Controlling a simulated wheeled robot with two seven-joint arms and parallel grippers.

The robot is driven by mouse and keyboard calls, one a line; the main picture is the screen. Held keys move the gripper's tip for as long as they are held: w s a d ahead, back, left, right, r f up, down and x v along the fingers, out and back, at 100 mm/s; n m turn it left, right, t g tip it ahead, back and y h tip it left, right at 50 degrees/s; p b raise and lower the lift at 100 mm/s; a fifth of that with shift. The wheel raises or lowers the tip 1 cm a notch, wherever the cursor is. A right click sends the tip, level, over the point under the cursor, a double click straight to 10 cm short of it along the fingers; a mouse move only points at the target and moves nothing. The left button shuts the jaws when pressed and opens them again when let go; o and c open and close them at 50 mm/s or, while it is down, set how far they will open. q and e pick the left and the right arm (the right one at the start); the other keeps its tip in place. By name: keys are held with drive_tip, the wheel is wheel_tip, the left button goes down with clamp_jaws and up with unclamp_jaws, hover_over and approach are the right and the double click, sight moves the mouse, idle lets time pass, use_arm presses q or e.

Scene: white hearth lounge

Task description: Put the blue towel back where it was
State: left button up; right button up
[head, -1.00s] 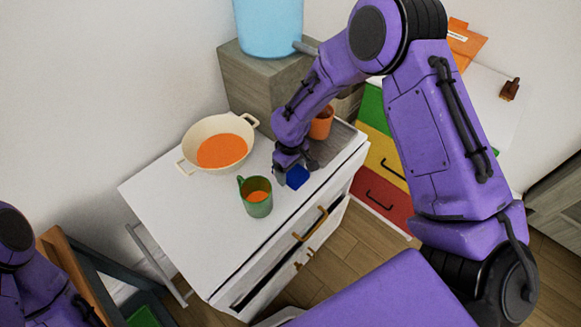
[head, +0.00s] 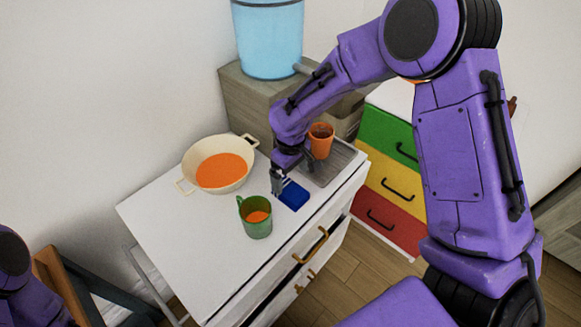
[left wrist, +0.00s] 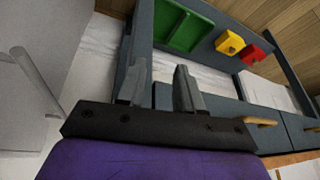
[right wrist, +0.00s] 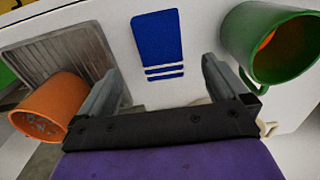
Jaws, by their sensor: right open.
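The blue towel (head: 293,194) lies flat on the white cabinet top, between the green mug and the metal drainer. In the right wrist view the towel (right wrist: 158,45) shows white stripes at its near end. My right gripper (head: 278,183) is open beside the towel in the head view. In the right wrist view my right gripper (right wrist: 160,80) has its fingers apart with nothing between them, and the towel lies beyond. My left gripper (left wrist: 160,85) is open and empty in the left wrist view, away from the towel.
A green mug (head: 256,217) and a cream pan (head: 220,166) with orange contents stand on the white cabinet (head: 185,250). A blue bucket (head: 268,40) is behind. The cabinet top's left front is clear.

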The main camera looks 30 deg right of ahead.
sight(291, 190)
drive_tip(key=shift+r, duration=2.35)
